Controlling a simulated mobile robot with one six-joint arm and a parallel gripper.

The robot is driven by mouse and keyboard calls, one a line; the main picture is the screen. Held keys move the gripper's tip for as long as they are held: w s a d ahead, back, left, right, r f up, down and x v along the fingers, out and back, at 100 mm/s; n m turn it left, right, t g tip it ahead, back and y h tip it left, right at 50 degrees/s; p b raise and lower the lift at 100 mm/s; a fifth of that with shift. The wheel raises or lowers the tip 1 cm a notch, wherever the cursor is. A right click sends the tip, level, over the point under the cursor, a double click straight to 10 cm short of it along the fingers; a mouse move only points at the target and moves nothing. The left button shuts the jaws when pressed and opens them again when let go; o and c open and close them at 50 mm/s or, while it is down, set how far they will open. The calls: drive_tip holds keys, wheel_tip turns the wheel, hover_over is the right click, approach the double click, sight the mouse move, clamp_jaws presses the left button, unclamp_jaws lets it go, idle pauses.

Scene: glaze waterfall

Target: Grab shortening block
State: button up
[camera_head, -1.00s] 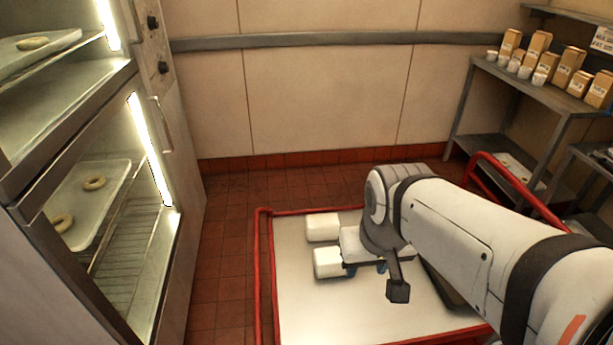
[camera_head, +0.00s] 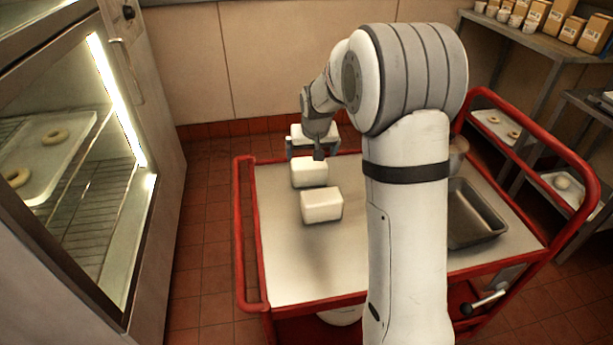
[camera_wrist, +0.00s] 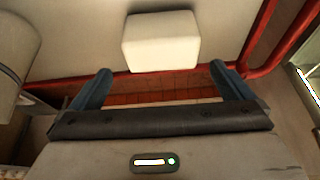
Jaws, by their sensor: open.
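The space between the fingers is empty. I cannot tell whether the fingers reach down beside that block.
The red-railed cart (camera_head: 280,270) carries a dark pan (camera_head: 472,215) at right. A lit glass-front cabinet (camera_head: 60,200) with doughnuts stands left. A shelf (camera_head: 540,45) with cartons and cups is back right. The cart's front left area is clear.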

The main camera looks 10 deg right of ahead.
drive_tip(key=x, duration=0.4)
drive_tip(key=shift+w+f, duration=0.1)
drive_tip(key=shift+w, duration=0.35)
drive_tip(key=b+x, duration=0.1)
drive_tip(key=x, duration=0.4)
drive_tip(key=shift+a+f, duration=0.15)
drive_tip(key=shift+f, duration=0.15)
drive_tip(key=shift+c, duration=0.6)
drive_tip(key=c, duration=0.7)
drive_tip(key=shift+r, duration=0.1)
drive_tip(key=shift+c, duration=0.5)
